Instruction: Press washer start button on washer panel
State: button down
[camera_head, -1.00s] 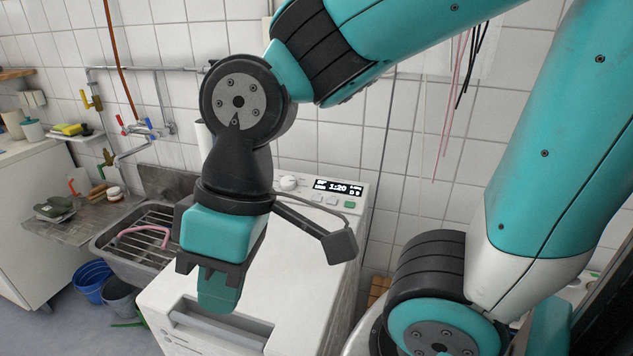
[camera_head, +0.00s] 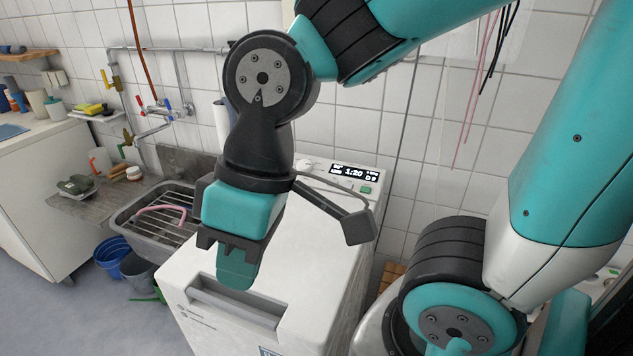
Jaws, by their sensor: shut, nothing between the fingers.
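The white washer (camera_head: 325,262) stands in the middle, seen from above, with a recessed handle (camera_head: 235,306) at its front edge. Its panel (camera_head: 326,172) runs along the back of the top. The panel has a round knob (camera_head: 304,166), a dark display (camera_head: 354,172) reading 1:20, and a small green button (camera_head: 366,190) at the right. Part of the panel is hidden behind my arm. My gripper (camera_head: 237,272) is shut and empty, pointing down over the front left part of the washer's top, apart from the panel and nearer to me.
A metal sink (camera_head: 128,222) with a rack and pink hose is left of the washer. Blue (camera_head: 110,252) and grey (camera_head: 140,270) buckets stand on the floor below it. Taps and pipes are on the tiled wall behind. The washer's top is clear between my gripper and the panel.

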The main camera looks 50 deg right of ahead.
aim_at(366, 190)
jog(key=z, duration=0.7)
jog(key=k, duration=0.15)
jog(key=z, duration=0.55)
